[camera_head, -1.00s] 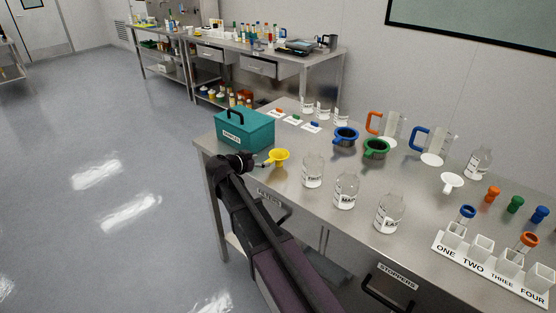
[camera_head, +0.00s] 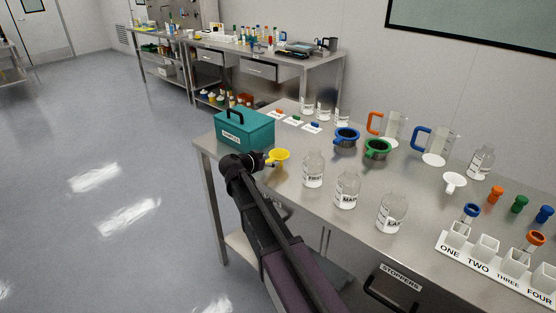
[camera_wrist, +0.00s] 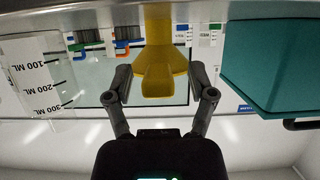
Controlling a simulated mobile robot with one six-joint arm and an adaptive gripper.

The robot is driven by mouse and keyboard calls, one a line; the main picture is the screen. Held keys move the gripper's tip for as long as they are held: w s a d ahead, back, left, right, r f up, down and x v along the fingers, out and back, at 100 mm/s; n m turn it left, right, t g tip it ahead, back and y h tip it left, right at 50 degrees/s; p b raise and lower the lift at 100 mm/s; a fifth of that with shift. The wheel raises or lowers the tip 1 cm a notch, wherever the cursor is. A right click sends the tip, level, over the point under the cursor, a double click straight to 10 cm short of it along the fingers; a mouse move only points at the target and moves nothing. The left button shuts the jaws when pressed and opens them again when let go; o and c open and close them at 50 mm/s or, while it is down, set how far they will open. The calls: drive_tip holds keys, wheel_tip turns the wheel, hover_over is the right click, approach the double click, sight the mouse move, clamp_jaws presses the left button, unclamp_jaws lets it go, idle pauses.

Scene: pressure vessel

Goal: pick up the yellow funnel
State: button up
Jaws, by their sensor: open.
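The yellow funnel (camera_head: 279,156) stands on the steel table near its front edge, just right of the teal box. My gripper (camera_head: 266,161) is at the funnel's left side in the head view, close to its handle. In the wrist view the picture is upside down. The yellow funnel (camera_wrist: 158,60) shows large at top centre, with its tab pointing toward me. My gripper's two fingers (camera_wrist: 162,84) are spread apart on either side of the tab. I see a gap at each side. Whether a finger touches the funnel I cannot tell.
The teal box (camera_head: 245,128) stands close to the left of the funnel. A clear bottle (camera_head: 314,170) stands close to its right, with more bottles beyond. Blue (camera_head: 346,137) and green (camera_head: 377,149) funnels stand behind. A rack (camera_head: 500,262) is at the right front.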

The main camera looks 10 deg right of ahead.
clamp_jaws()
idle(0.3)
drive_tip(key=shift+r, duration=0.2)
wheel_tip(320, 180, up, 10)
drive_tip(key=p, duration=1)
drive_tip(key=shift+f, duration=0.2)
idle(0.9)
